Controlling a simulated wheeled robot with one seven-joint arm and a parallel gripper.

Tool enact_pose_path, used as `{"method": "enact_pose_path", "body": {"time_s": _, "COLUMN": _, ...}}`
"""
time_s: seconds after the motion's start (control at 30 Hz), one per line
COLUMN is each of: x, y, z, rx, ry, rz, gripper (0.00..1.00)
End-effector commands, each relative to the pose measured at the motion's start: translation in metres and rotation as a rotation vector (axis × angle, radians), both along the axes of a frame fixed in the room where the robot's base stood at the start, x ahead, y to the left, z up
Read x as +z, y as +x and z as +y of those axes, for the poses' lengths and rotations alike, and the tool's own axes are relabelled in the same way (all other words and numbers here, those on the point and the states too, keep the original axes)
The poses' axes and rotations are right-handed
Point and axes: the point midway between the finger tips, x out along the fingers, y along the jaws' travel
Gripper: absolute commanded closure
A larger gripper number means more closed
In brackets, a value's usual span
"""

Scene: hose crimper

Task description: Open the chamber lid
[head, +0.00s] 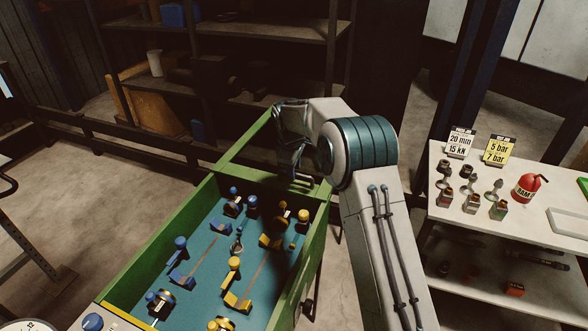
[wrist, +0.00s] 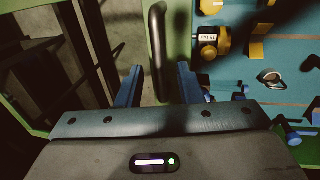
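The chamber (head: 125,275) is a green-walled box with a teal floor holding blue and yellow fittings. A green frame (head: 235,142) runs on from its far end, with dark floor showing through. I cannot tell whether this frame is the lid, or how far the lid stands open. A dark bar handle (wrist: 158,50) is fixed along a green edge in the wrist view. My gripper (wrist: 158,82) is open, with one blue finger on each side of the handle's line. The near end of the handle reaches between the fingertips; no contact shows. In the head view my gripper (head: 292,135) is over the chamber's far right corner.
Dark shelving (head: 265,30) stands behind the chamber.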

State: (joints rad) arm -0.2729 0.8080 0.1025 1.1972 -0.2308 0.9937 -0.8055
Motion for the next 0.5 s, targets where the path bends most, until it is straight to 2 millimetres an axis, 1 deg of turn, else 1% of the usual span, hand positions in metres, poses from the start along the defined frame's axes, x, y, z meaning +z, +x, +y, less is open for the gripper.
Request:
{"method": "enact_pose_path", "body": {"time_s": 0.17, "x": 0.027, "y": -0.005, "z": 0.002, "rx": 0.001, "ry": 0.002, "rz": -0.005, "gripper": 0.67}}
{"method": "enact_pose_path", "body": {"time_s": 0.4, "x": 0.082, "y": -0.015, "z": 0.005, "rx": 0.001, "ry": 0.002, "rz": -0.006, "gripper": 0.67}}
{"method": "enact_pose_path", "body": {"time_s": 0.5, "x": 0.102, "y": -0.018, "z": 0.006, "rx": 0.001, "ry": 0.002, "rz": -0.005, "gripper": 0.67}}
